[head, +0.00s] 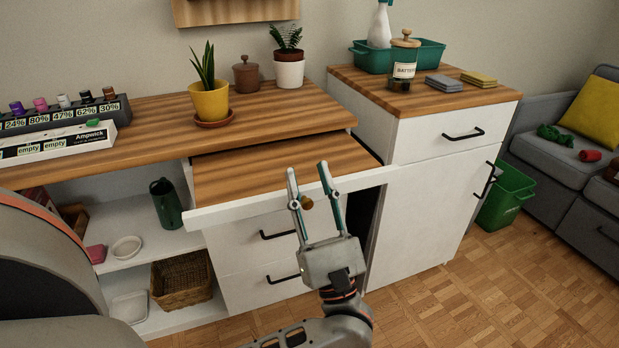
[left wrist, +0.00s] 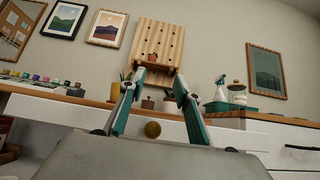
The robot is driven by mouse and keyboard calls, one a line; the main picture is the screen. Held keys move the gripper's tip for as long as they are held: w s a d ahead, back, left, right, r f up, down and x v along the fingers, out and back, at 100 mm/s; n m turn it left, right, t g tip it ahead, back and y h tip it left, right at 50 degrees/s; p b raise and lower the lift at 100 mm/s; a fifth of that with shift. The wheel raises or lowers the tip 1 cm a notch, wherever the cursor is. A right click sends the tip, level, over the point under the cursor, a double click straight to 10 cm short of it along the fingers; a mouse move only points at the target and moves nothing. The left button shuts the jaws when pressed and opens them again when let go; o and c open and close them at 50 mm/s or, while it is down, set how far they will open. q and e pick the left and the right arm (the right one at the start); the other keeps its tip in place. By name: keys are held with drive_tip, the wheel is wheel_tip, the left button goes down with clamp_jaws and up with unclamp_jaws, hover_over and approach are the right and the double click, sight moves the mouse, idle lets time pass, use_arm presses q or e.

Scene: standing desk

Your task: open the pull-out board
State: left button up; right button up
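The pull-out board (head: 265,169) has a wood top and a white front edge. It sticks out part way from under the desk top in the head view. Its white front also shows in the left wrist view (left wrist: 70,110). A round brass knob (head: 307,202) is at the board's front; it also shows in the left wrist view (left wrist: 152,129). My left gripper (head: 307,172) is in front of the board, its fingers open on either side of the knob. A gap shows between the knob and each finger. My right gripper is not in view.
A yellow plant pot (head: 210,102) and several small things stand on the desk top. White drawers (head: 250,262) with black handles are below the board. A white cabinet (head: 425,190) stands close on the right. Open shelves (head: 150,240) are on the left.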

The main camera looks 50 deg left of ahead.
use_arm(q)
drive_tip(key=shift+r, duration=1.45)
